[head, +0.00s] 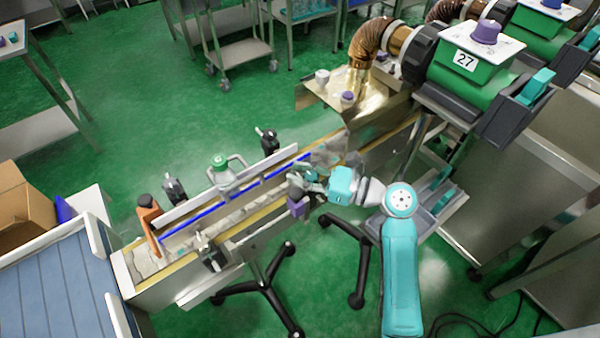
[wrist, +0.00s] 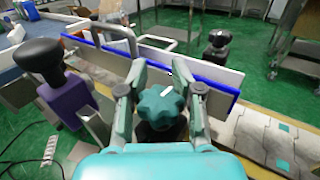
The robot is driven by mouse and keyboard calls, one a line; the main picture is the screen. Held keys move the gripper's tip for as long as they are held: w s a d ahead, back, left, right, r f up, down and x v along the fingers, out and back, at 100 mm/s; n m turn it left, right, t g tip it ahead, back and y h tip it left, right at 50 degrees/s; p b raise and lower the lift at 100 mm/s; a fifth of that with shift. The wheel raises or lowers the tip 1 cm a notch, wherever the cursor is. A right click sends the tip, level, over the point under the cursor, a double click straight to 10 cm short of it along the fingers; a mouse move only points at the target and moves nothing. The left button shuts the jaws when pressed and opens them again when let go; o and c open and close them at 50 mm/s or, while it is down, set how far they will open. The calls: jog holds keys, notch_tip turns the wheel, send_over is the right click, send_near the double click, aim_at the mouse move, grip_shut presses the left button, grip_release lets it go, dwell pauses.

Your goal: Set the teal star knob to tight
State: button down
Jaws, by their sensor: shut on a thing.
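The teal star knob (wrist: 160,107) sits between the two fingers of my gripper (wrist: 160,95) in the wrist view. My gripper is shut on it, with one finger on its left side and one on its right. A short white mark on the knob's top points up and slightly right. No tight or loose marking is readable. In the head view my gripper (head: 308,178) is at the near side of the conveyor, and the knob is largely hidden by the fingers.
A purple block (wrist: 72,98) with a black knob (wrist: 40,58) stands close to the left of my gripper. The conveyor's blue-edged guide rail (wrist: 190,72) runs just beyond. Another black knob (wrist: 219,38) stands behind the rail. A green-and-black machine (head: 465,75) marked 27 is at the right.

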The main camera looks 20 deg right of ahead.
jog(key=m+t+h, duration=0.2)
jog(key=h, duration=0.1)
jog(key=m+t+h, duration=0.1)
jog(key=shift+w+d+f+m+t+h, duration=0.1)
jog(key=shift+w+d+m+t+h, duration=0.05)
jog(key=shift+d+m+t+h, duration=0.2)
jog(key=shift+w+d+m+t+h, duration=0.15)
jog(key=shift+m+t+h, duration=0.3)
jog(key=shift+m+h, duration=0.4)
jog(key=shift+d+m+t+h, duration=0.1)
jog(key=shift+m+t+h, duration=0.35)
jog(key=shift+h, duration=0.55)
jog(key=shift+d+m+h, duration=0.1)
jog(key=shift+m+h, duration=0.25)
jog(key=shift+h, duration=0.05)
jog(key=c, duration=1.1)
grip_release()
notch_tip(320, 180, up, 10)
